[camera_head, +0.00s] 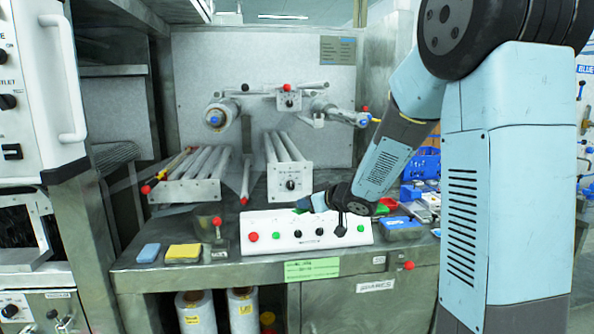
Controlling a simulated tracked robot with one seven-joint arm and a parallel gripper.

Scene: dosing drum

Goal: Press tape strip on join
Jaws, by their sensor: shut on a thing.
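My gripper (312,204) is at the end of my arm, low over the back edge of the white control box. It is small and partly hidden by the wrist. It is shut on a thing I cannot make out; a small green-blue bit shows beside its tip. I cannot pick out a tape strip or a join for certain. Behind the gripper stand a left roller bank (193,178) and a right roller bank (286,160). A left spindle (217,117) and a right spindle (325,112) sit above them.
The white control box (281,236) with buttons lies on the steel bench (190,272). A blue block (148,253), a yellow sponge (183,253) and a red-knobbed lever (219,240) are at the left. Blue bins (424,163) and small items crowd the right.

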